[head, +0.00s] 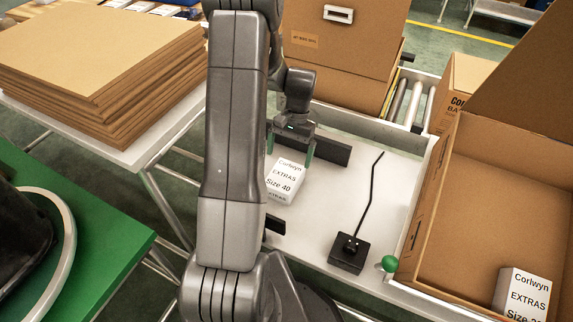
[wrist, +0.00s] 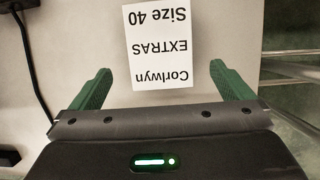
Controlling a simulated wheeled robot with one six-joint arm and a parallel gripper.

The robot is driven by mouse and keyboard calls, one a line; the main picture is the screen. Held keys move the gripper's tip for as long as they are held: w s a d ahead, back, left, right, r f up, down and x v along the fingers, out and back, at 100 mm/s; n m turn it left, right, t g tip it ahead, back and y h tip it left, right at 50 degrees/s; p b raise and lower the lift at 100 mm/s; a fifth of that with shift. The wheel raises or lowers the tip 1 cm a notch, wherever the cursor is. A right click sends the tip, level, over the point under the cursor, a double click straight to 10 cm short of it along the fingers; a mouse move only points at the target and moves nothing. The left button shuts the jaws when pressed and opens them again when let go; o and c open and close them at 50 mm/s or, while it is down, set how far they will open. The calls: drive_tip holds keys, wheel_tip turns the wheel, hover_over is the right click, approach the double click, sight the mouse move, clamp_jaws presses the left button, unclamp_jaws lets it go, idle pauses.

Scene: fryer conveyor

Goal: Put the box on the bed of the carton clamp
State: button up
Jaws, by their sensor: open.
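A white box (head: 285,179) labelled "Corlwyn EXTRAS Size 40" is over the white bed (head: 330,192) of the carton clamp and appears to rest on it. It lies between a dark clamp plate (head: 331,151) behind and another dark plate (head: 274,226) in front. My gripper (head: 290,148) is open at the far end of the box. In the wrist view the box (wrist: 163,45) lies ahead of my gripper (wrist: 160,70), its near end between the green fingertips with gaps on both sides. My arm hides the area left of the box.
At right, an open carton (head: 500,175) holds another white box (head: 522,294). A cardboard stack (head: 100,75) stands at left, a tall carton (head: 340,45) behind. A green knob (head: 389,263) is at the bed's right edge.

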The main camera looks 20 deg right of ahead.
drive_tip(key=shift+v, duration=1.4)
